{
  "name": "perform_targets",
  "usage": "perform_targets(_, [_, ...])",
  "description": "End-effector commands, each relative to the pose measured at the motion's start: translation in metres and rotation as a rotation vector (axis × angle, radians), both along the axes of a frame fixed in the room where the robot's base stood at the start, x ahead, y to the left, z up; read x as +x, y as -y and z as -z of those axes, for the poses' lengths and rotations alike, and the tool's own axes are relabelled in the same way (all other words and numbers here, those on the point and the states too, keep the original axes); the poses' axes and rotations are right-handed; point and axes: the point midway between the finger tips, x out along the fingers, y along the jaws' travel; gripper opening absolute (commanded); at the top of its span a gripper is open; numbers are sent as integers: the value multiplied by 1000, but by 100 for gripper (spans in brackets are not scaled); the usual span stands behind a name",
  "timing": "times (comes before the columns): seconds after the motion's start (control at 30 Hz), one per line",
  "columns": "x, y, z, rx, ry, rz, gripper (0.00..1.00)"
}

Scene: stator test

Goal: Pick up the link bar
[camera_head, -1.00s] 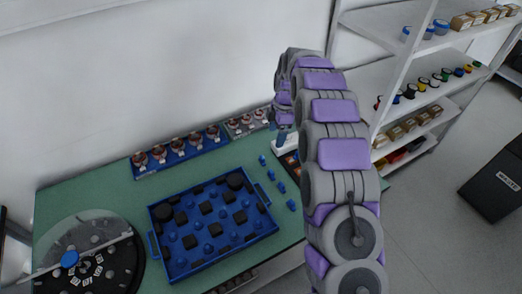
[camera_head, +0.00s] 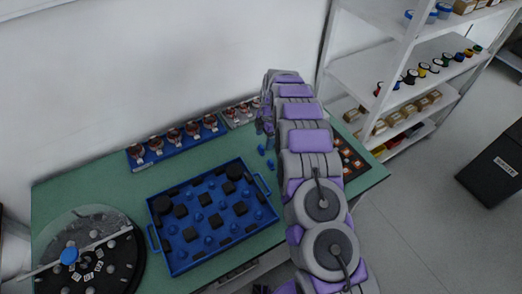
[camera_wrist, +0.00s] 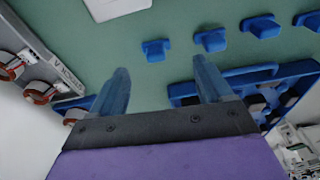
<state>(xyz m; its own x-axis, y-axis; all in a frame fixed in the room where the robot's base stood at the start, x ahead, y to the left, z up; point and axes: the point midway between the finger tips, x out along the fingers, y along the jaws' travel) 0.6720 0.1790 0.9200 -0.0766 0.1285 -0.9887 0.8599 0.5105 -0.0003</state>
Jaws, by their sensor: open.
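A long pale bar (camera_head: 104,241) lies across the round dark turntable (camera_head: 128,270) at the table's left end. It may be the link bar, but I cannot tell for sure. A blue knob (camera_head: 69,256) is on it. My gripper is open and empty in the wrist view (camera_wrist: 161,68), its two blue-grey fingers apart and pointing down over the green table. In the head view my gripper is mostly hidden by my arm, near the table's back right. Several small blue pegs (camera_wrist: 210,40) stand beyond the fingertips. The turntable is out of the wrist view.
A blue tray (camera_head: 152,238) with black blocks and blue posts fills the table's middle. Stators stand on a blue rack (camera_head: 165,153) and a grey rack (camera_wrist: 40,55) at the back edge. A dark tray (camera_head: 352,160) is at right. White shelves (camera_head: 365,75) stand beyond.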

Motion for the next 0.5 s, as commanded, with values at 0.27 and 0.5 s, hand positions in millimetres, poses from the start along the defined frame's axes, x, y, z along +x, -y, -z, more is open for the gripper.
perform_targets(0.27, [-2, -1, 18, 2, -1, -1, 79])
perform_targets(0.5, [0, -9, 42, 1, -3, 0, 79])
